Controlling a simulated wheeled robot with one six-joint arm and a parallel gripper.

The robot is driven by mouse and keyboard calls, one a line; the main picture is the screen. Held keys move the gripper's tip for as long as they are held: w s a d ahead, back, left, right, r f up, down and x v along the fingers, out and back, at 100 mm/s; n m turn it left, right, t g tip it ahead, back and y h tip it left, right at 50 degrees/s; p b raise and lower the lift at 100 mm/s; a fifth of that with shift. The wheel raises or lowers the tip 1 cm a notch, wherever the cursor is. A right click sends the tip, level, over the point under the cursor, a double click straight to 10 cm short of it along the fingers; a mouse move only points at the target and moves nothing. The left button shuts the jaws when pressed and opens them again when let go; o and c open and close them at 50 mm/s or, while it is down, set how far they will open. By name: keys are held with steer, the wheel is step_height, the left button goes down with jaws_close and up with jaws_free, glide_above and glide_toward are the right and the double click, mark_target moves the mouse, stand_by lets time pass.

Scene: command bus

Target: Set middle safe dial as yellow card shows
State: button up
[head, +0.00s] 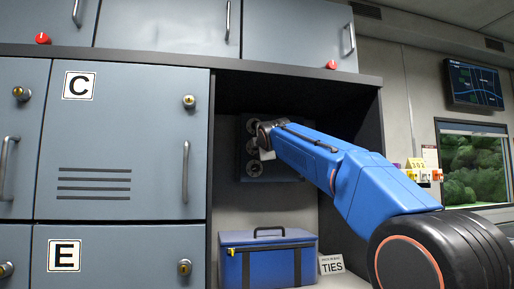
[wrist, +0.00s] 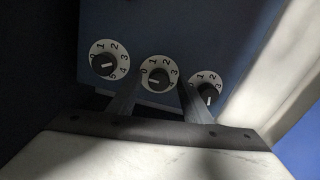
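The dark blue safe (head: 246,178) is at the back of the alcove in the head view, with its dials partly hidden by my arm. The wrist view shows a row of three white-ringed dials: a left dial (wrist: 103,62), the middle dial (wrist: 157,76) and a right dial (wrist: 207,89). The middle dial's black knob has a pale mark toward its lower left; the exact number is unclear. My gripper (wrist: 158,86) is open, its fingers apart on either side of the middle dial; contact cannot be told. A yellow card (head: 416,163) on the right wall seems to read 302, small and blurred.
A blue toolbox (head: 268,262) and a TIES sign (head: 331,264) stand below the safe. Grey lockers C (head: 125,130) and E (head: 110,262) flank the alcove on the left. A screen (head: 474,85) and window (head: 474,165) are at right.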

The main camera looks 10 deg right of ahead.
steer(key=s, duration=1.7)
steer(key=shift+s, duration=0.2)
steer(key=s+d+f+m+g, duration=0.2)
steer(key=s+f+m+g, duration=0.2)
steer(key=s+f, duration=0.9)
steer(key=s+d+f+m+g, duration=0.2)
steer(key=s+f+m, duration=0.7)
steer(key=f, duration=1.9)
steer(key=s+d+f+m+g, duration=0.3)
steer(key=s+f+m+g, duration=0.3)
steer(key=s+f, duration=1.1)
step_height(320, 180, down, 5)
steer(key=shift+r+m+g, duration=0.15)
steer(key=shift+m+g, duration=0.25)
steer(key=shift+g, duration=0.2)
